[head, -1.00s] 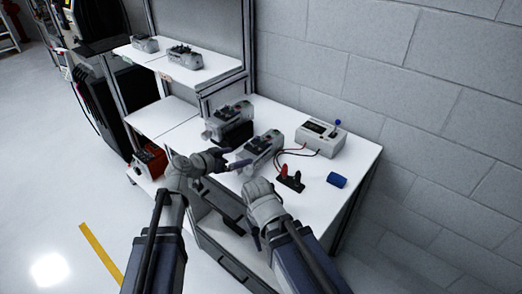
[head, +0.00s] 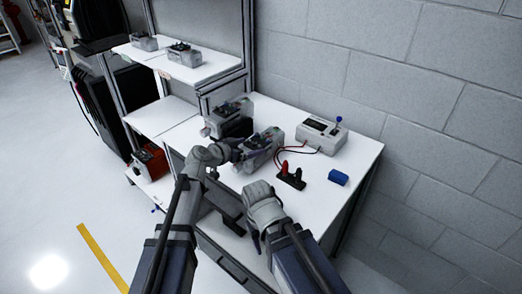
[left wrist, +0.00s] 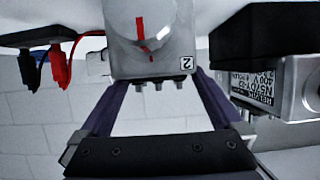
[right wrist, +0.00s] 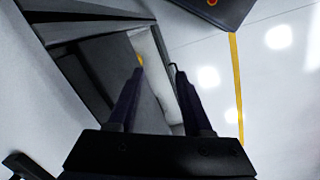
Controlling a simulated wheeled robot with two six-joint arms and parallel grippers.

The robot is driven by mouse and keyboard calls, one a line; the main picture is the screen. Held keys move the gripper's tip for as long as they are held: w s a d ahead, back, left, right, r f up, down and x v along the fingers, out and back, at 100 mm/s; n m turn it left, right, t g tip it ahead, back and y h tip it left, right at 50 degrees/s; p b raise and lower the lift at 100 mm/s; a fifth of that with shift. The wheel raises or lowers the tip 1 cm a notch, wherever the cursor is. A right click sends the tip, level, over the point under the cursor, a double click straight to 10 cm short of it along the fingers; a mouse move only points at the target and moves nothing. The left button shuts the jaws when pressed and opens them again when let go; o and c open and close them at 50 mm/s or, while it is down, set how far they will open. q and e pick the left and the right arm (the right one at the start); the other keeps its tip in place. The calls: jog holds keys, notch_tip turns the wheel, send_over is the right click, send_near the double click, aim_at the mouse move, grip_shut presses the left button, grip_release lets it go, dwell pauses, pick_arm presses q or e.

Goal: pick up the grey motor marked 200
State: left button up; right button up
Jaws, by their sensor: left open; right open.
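A grey motor (head: 262,148) lies on the white bench. In the left wrist view its round end (left wrist: 152,35) carries a red mark and a small "2" label. A second grey motor (head: 228,116) sits on a black block behind it; its side label (left wrist: 252,86) shows at right in the left wrist view and seems to include "200". My left gripper (head: 243,156) is open, its fingers (left wrist: 157,88) spread on either side of the nearer motor's end; contact cannot be told. My right gripper (head: 257,234) is open and empty at the bench's front edge; its fingers (right wrist: 158,72) also show in the right wrist view.
A white tester box (head: 321,136) with wires to red and black plugs (head: 290,177) stands at the right, near a blue cylinder (head: 338,178). More motors (head: 184,54) stand on the upper shelf (head: 205,72). The bench's right front is clear.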

pick_arm(q)
jog(key=b+x, duration=0.2)
jog(key=x, duration=0.2)
jog(key=shift+d+f, duration=0.15)
jog(key=shift+f, duration=0.1)
jog(key=shift+w+d+f, duration=0.1)
jog(key=shift+w+d, duration=0.15)
jog(key=shift+d, duration=0.1)
jog(key=shift+c, duration=0.2)
grip_shut()
